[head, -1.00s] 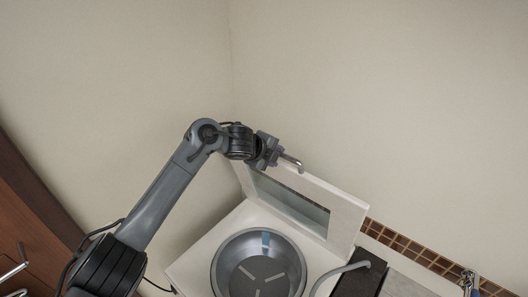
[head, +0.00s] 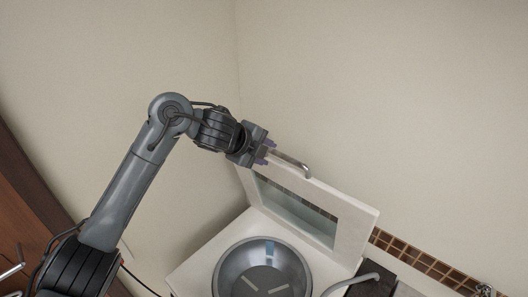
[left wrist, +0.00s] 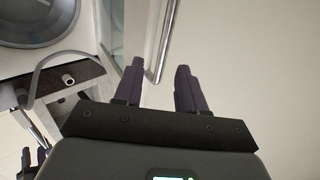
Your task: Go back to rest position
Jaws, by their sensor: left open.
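My left gripper (head: 268,151) is open and empty, next to the metal handle (head: 290,164) on the upper edge of the raised white grill lid (head: 352,225).
Below the lid is a white grill body with a round metal bowl (head: 228,266). A curved grey handle (head: 350,281) and a dark box lie right of it. A tiled strip (head: 425,262) runs along the wall. Brown wooden cabinets (head: 22,205) stand at left. The wall area above is free.

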